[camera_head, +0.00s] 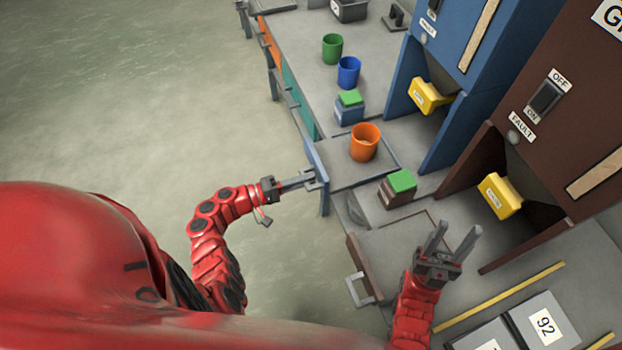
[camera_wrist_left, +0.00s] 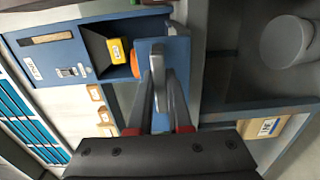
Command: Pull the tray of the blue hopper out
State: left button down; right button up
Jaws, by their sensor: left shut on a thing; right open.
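The blue hopper (camera_head: 450,142) stands at the upper right of the head view, with a yellow spout piece (camera_head: 430,97) in its opening. Its tray (camera_head: 338,175) sticks out over the counter's front edge, with its blue front panel (camera_head: 321,195) facing left. An orange cup (camera_head: 364,145) stands upright on the tray. My left gripper (camera_head: 312,180) is shut on the handle of the blue front panel. The left wrist view shows the fingers across the grey handle (camera_wrist_left: 156,68), with the blue hopper (camera_wrist_left: 55,58) behind. My right gripper (camera_head: 452,240) is open and empty above the brown hopper's tray.
The brown hopper (camera_head: 550,60) stands to the right; its tray (camera_head: 395,255) has a grey handle (camera_head: 357,288). A block with a green top (camera_head: 402,181) sits between the trays. Green (camera_head: 332,48) and blue (camera_head: 349,72) cups stand farther back. The floor at left is clear.

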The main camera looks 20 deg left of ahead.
pick_arm(q)
jog(key=shift+a+f, duration=0.1)
jog(key=c, duration=1)
grip_release()
jog(key=shift+s+a, duration=0.1)
jog(key=shift+c, duration=0.2)
jog(key=shift+o, duration=1)
jog(key=shift+a, duration=0.1)
